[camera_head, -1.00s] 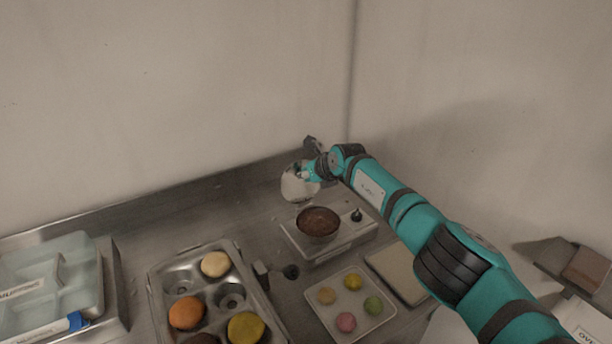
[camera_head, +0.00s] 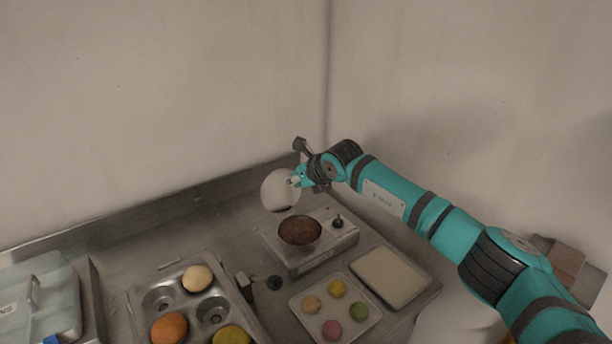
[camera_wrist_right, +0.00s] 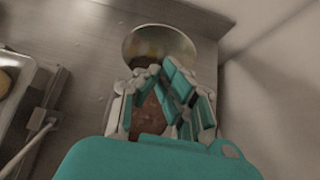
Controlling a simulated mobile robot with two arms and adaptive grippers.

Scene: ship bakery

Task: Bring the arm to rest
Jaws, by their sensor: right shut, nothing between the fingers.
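My right arm (camera_head: 400,205) reaches in from the right. Its gripper (camera_head: 296,181) is shut and empty, above the counter at the back. In the right wrist view the closed fingers (camera_wrist_right: 158,75) point towards a shiny round bowl (camera_wrist_right: 160,42), which shows pale in the head view (camera_head: 280,190). The gripper overlaps the bowl's right side in the head view; I cannot tell whether they touch. My left gripper is not in view.
A brown-filled dish (camera_head: 300,231) sits on a small appliance (camera_head: 312,250) in front of the gripper. A muffin tin (camera_head: 180,275), a plate of small colored sweets (camera_head: 346,322) and a pale tray (camera_head: 390,276) lie nearer. Walls stand close behind and to the right.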

